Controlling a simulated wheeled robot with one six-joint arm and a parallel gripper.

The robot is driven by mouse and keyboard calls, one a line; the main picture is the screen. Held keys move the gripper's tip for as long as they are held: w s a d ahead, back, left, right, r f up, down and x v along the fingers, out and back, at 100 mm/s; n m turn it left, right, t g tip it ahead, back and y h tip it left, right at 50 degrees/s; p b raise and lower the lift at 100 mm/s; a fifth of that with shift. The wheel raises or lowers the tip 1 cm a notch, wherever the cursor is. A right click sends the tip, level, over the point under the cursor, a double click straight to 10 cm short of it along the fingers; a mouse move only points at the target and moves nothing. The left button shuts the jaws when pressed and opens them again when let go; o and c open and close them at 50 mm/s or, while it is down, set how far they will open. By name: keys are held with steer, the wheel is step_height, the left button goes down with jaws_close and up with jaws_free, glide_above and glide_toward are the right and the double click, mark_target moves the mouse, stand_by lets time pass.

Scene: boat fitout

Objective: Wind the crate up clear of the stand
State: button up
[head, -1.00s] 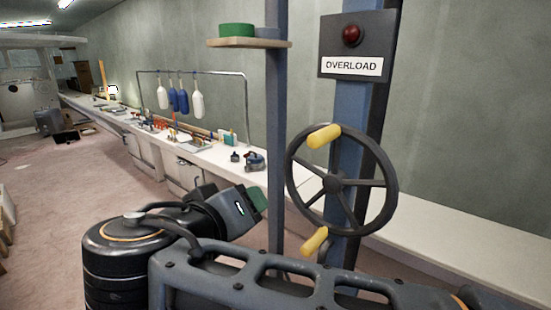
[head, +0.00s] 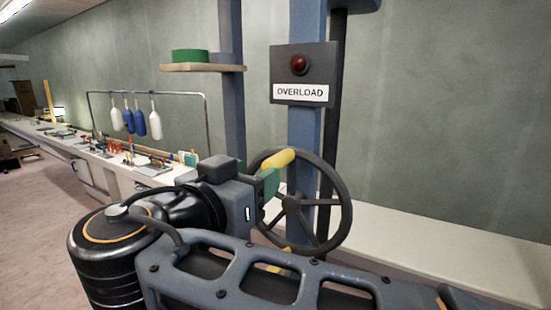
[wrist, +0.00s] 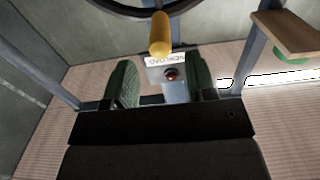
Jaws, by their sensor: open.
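The dark handwheel (head: 330,172) is mounted on a blue post, with an upper yellow handle (head: 277,159) and a lower yellow handle (head: 279,267), partly hidden behind my arm. My gripper (head: 268,187) is at the wheel's left side, just below the upper handle; only part of its green fingers shows. In the wrist view my gripper (wrist: 162,80) is open and empty, its green fingers apart. A yellow handle (wrist: 160,34) lies ahead of the gap, roughly centred, with the wheel rim (wrist: 125,9) beyond it. The crate and stand are not in view.
An OVERLOAD box (head: 303,75) with a dark red lamp (head: 299,64) sits above the wheel. A small shelf (head: 203,68) holds a green round item (head: 189,56). A long white bench (head: 430,245) runs behind. Bottle-like floats (head: 139,121) hang from a rack at left.

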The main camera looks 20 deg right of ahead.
mark_target(277, 162)
steer(key=shift+b+x, duration=1)
steer(key=shift+x, duration=2.55)
steer(key=shift+c, duration=0.3)
steer(key=c, duration=0.7)
steer(key=s+d+f+b, duration=0.1)
steer(key=s+d+b, duration=0.1)
steer(key=b, duration=0.1)
steer(key=s+d+f+b, duration=0.2)
steer(key=b, duration=0.1)
steer(key=s+d+f+b, duration=0.1)
steer(key=s+d+b, duration=0.1)
steer(key=b, duration=0.2)
steer(key=shift+f, duration=0.3)
steer(key=f+b, duration=0.2)
steer(key=s+d+f+b, duration=0.1)
steer(key=f+b, duration=0.1)
steer(key=b, duration=0.1)
steer(key=s+d+f+b, duration=0.1)
steer(key=f+b, duration=0.1)
steer(key=b, duration=0.1)
steer(key=shift+d, duration=0.1)
steer(key=shift+s+d+f+b, duration=0.1)
steer(key=shift+f+b, duration=0.5)
steer(key=shift+b, duration=0.2)
